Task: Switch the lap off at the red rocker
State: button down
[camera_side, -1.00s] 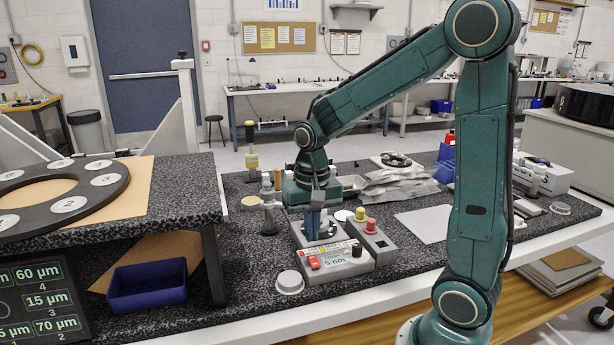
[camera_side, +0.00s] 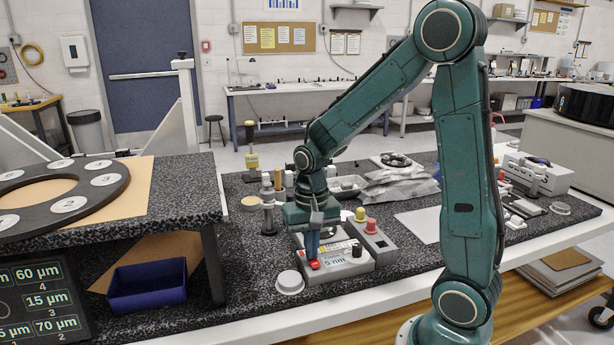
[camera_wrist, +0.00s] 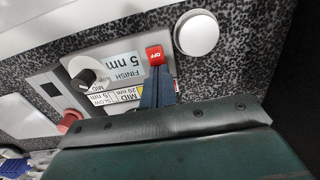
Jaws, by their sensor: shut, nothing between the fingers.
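The lap's control box (camera_side: 335,268) sits on the speckled black bench, with a "5 nm" finish label on its front. The red rocker (camera_side: 314,265) is at the left end of the box. In the wrist view the red rocker (camera_wrist: 155,55) shows the word OFF. My gripper (camera_side: 312,255) is shut and empty, pointing down with its blue fingertips right at the rocker. In the wrist view my fingertips (camera_wrist: 157,75) lie against or just short of the rocker's near edge; I cannot tell if they touch.
A black knob (camera_side: 356,250) is on the same box. A small grey box with a red and a yellow button (camera_side: 370,226) stands to its right. A round white disc (camera_side: 289,282) lies just left of the control box. A blue bin (camera_side: 147,285) is further left.

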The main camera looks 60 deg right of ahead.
jog(key=shift+a+f, duration=0.1)
dwell(0.3)
jog(key=shift+s+a, duration=0.1)
jog(key=shift+s, duration=0.05)
jog(key=shift+s+a+r, duration=0.2)
jog(key=shift+s+a, duration=0.15)
jog(key=shift+s, duration=0.05)
jog(key=shift+r, duration=0.15)
dwell(0.3)
notch_tip(320, 180, up, 14)
jog(key=w+d, duration=0.1)
jog(key=shift+w+d+f, duration=0.2)
jog(key=shift+w+d, duration=0.05)
dwell(0.4)
jog(key=shift+a, duration=0.1)
